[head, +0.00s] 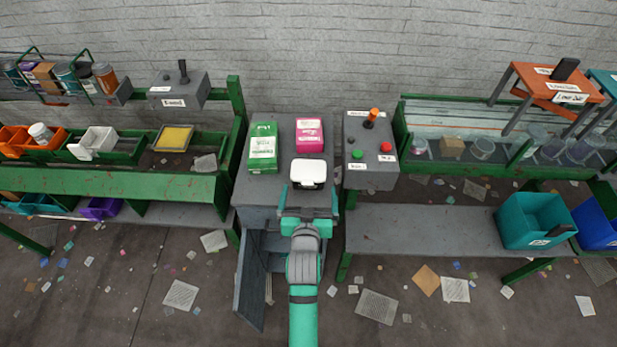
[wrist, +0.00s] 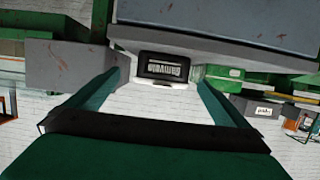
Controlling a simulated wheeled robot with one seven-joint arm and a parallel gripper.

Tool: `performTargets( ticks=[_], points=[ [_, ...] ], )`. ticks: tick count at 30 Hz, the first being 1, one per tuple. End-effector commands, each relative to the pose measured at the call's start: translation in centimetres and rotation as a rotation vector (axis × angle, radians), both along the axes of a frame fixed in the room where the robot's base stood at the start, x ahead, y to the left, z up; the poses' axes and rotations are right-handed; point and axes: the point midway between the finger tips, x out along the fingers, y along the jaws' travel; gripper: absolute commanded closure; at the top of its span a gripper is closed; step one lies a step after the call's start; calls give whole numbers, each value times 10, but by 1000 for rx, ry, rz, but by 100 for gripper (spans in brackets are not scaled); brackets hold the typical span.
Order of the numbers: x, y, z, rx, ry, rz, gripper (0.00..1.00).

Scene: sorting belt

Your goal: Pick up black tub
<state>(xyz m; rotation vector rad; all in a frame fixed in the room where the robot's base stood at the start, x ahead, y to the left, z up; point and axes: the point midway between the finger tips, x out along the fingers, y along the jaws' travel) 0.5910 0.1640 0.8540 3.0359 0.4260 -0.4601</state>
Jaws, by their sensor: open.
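The black tub with a white lid (head: 308,173) stands near the front edge of the grey cabinet top (head: 268,189). In the wrist view, which is upside down, the black tub (wrist: 163,67) shows its dark side with a white label, and its lid points down in the picture. My gripper (head: 309,197) is open just in front of the tub. In the wrist view my gripper (wrist: 160,76) has one finger on each side of the tub, with a gap on both sides. The fingers look empty, and the tub's far side is hidden.
A green package (head: 263,147) and a pink package (head: 309,135) stand behind the tub on the cabinet. A control box (head: 371,152) with buttons and a lever is to the right. Below, a cabinet door (head: 251,280) hangs open. Green-framed racks flank both sides.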

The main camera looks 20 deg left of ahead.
Motion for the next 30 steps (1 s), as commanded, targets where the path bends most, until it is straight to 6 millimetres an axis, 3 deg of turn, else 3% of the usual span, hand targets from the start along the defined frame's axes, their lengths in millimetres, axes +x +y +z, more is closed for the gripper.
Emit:
performTargets(
  ticks=[3,11,21,30],
  points=[
    [17,5,-5,0,-1,0,0],
    [32,11,-12,0,0,2,0],
    [68,28,-28,0,-1,4,0],
    [74,30,-30,0,-1,4,0]
  ],
)
